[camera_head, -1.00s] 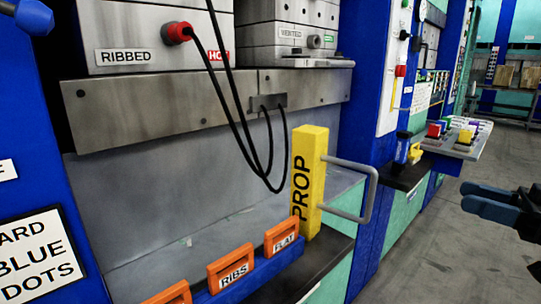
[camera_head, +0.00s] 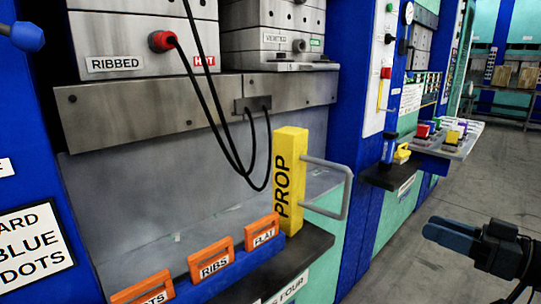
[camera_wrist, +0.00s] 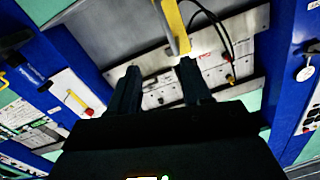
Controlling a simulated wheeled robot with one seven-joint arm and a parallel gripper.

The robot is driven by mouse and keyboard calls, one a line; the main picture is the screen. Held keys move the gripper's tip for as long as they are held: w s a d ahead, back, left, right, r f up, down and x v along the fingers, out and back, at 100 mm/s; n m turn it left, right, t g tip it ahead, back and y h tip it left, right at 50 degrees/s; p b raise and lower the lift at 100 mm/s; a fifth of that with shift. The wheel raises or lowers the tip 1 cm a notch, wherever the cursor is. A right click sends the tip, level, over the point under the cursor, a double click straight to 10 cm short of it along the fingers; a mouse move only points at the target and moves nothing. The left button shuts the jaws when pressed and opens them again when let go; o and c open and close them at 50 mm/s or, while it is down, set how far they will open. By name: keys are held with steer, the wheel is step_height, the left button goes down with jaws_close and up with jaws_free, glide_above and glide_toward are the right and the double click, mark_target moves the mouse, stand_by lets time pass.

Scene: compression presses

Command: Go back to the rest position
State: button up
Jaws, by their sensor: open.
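My gripper (camera_head: 450,236) is at the lower right of the head view, out over the grey floor and apart from the press. In the wrist view my gripper (camera_wrist: 157,88) shows two dark fingers spread apart with nothing between them. The yellow PROP block (camera_head: 289,182) stands upright on the dark ledge, with a grey handle on its right side. Part of the yellow block also shows beyond the fingers in the wrist view (camera_wrist: 173,22).
Orange-handled pieces, among them RIBS (camera_head: 213,266) and FLAT (camera_head: 262,236), stand in a blue holder on the ledge (camera_head: 305,247). The press (camera_head: 140,62) fills the left. A button panel (camera_head: 452,137) juts out at the right. The floor (camera_head: 415,205) is clear beside my gripper.

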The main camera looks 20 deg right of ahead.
steer(key=s+a+f+m+g+h+p, duration=0.1)
steer(key=s+a+f+m+h+p, duration=0.15)
steer(key=a+f, duration=0.3)
steer(key=s+a+f+m+g+h+p, duration=0.1)
steer(key=a+f+m+h, duration=0.3)
steer(key=f, duration=0.3)
steer(key=s+a+f+g+h+p, duration=0.2)
steer(key=s+a, duration=0.5)
steer(key=s, duration=0.2)
steer(key=s+a+r+n+t+y+p, duration=0.1)
steer(key=s+a+r+n, duration=0.1)
steer(key=s+r, duration=0.4)
steer(key=s+a+r+n+t+y+p, duration=0.1)
steer(key=s+a+r+n+p, duration=0.1)
steer(key=s+a+r, duration=0.3)
steer(key=s, duration=0.3)
steer(key=shift+s+r+n, duration=0.35)
steer(key=shift+s+r, duration=0.05)
steer(key=shift+c, duration=0.3)
